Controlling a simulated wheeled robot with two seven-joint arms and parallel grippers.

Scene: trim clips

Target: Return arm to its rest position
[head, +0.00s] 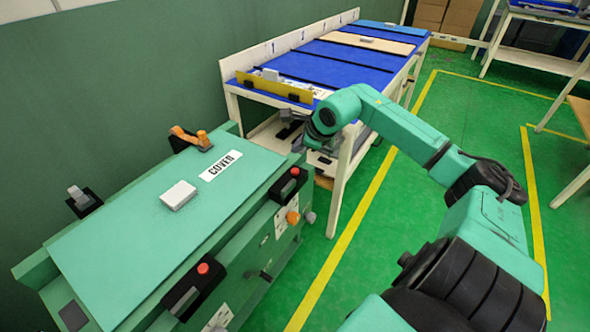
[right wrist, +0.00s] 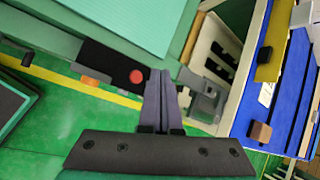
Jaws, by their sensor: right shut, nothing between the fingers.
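My right arm (head: 405,128) reaches in from the lower right of the head view and bends toward the gap between the green bench and the blue rack. My right gripper (head: 298,143) is by the bench's far right corner, partly hidden behind its own wrist in the head view. In the right wrist view the two grey fingers of the gripper (right wrist: 164,85) are together, with nothing between them. A black box with a red button (right wrist: 137,77) shows just beyond the fingers. My left gripper is not in view.
The green bench (head: 120,255) carries a white block (head: 178,195), a "COVER" label (head: 220,166) and an orange-handled clamp (head: 192,138). Button boxes line its right edge. A rack with blue shelves (head: 330,66) stands behind. Open green floor (head: 450,110) with yellow lines lies to the right.

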